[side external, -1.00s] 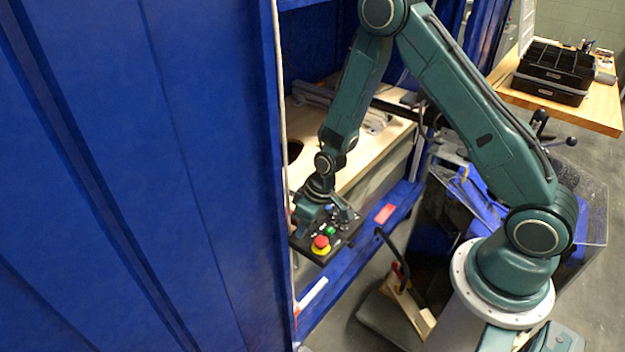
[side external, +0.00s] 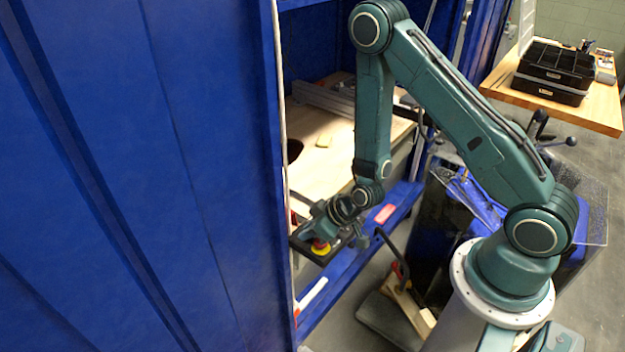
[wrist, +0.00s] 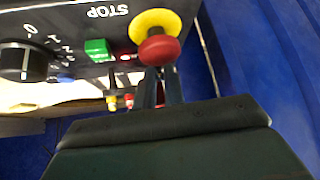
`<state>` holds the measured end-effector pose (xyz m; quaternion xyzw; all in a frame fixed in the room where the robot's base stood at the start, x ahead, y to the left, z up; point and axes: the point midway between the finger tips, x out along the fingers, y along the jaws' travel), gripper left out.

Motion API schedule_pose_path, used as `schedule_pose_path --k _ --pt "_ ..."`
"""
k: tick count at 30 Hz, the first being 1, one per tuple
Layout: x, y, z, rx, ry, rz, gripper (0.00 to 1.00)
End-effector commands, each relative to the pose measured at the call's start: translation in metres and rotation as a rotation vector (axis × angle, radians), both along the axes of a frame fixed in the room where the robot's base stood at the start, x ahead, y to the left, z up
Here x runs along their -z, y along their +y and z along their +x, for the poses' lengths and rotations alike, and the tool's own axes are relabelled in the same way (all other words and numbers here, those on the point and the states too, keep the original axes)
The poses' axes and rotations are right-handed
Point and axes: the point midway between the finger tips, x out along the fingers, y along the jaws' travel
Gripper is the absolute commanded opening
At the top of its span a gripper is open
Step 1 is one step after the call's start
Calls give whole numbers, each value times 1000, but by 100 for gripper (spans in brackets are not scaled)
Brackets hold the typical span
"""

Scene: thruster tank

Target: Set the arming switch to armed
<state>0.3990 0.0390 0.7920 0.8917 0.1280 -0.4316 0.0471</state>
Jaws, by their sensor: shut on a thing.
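A dark control panel (side external: 303,245) shows beside the blue frame in the side external view. In the wrist view it carries a black rotary knob (wrist: 22,62) with numbers, a green square button (wrist: 97,50), a small red part (wrist: 127,57) and a red mushroom button (wrist: 160,49) on a yellow collar (wrist: 152,20). I cannot tell which part is the arming switch. My gripper (wrist: 161,84) has its fingers close together just below the red mushroom in the picture. The fingertips and what they hold are hidden there. In the side external view my wrist covers much of the panel.
A wooden worktop (side external: 322,160) with a dark round hole lies behind the panel. A blue frame rail (side external: 360,250) runs along the front. A bench with black trays (side external: 548,75) stands far off at the right.

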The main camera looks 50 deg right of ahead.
Motion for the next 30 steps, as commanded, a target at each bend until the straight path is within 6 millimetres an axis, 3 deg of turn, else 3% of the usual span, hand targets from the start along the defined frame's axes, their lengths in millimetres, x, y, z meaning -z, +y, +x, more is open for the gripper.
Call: schedule_pose_path --k 17,18,21,30 --pt "0 0 0 0 -27 0 0" --pt "0 0 0 0 -27 0 17" --pt "0 0 0 0 -27 0 32" --pt "0 0 -1 0 -26 0 32"
